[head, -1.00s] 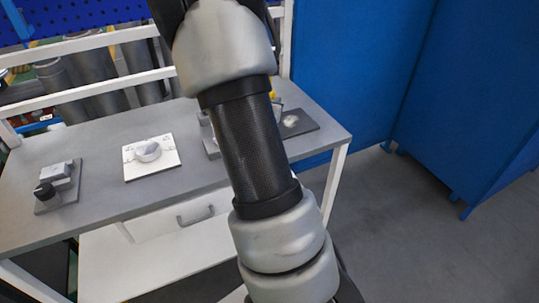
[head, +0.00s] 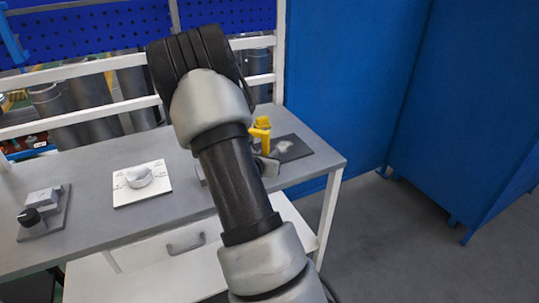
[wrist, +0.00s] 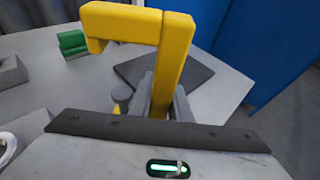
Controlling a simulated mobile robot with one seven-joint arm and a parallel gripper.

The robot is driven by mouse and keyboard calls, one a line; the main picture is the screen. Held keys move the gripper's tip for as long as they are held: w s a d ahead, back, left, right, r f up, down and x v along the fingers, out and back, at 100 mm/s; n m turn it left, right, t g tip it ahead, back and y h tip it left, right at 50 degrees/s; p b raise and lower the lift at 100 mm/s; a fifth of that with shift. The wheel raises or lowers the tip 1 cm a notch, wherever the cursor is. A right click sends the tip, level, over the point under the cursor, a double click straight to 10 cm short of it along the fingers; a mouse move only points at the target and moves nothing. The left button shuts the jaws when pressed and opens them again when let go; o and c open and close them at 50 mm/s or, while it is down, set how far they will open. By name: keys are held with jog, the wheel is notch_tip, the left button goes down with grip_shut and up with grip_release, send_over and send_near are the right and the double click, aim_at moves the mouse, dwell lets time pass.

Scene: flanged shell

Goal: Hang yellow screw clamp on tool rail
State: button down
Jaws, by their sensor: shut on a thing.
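The yellow screw clamp (wrist: 175,62) stands up between the fingers of my gripper (wrist: 162,100) in the wrist view, its top arm reaching left. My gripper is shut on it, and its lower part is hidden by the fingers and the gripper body. In the head view the clamp (head: 263,131) shows as a small yellow shape just right of my arm, above the right end of the bench. My arm hides most of the gripper there. I cannot tell which part is the tool rail; white horizontal bars (head: 85,71) run behind the bench.
The grey bench (head: 85,220) carries a dark plate (head: 290,148) at its right end, a white plate with a round part (head: 142,184), and a block with a black knob (head: 42,210). A green piece (wrist: 72,43) lies behind left. Blue panels (head: 340,90) stand at right.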

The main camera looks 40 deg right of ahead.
jog(key=shift+r, duration=0.2)
jog(key=shift+f, duration=0.2)
jog(key=c, duration=1.6)
grip_release()
jog(key=shift+c, duration=0.2)
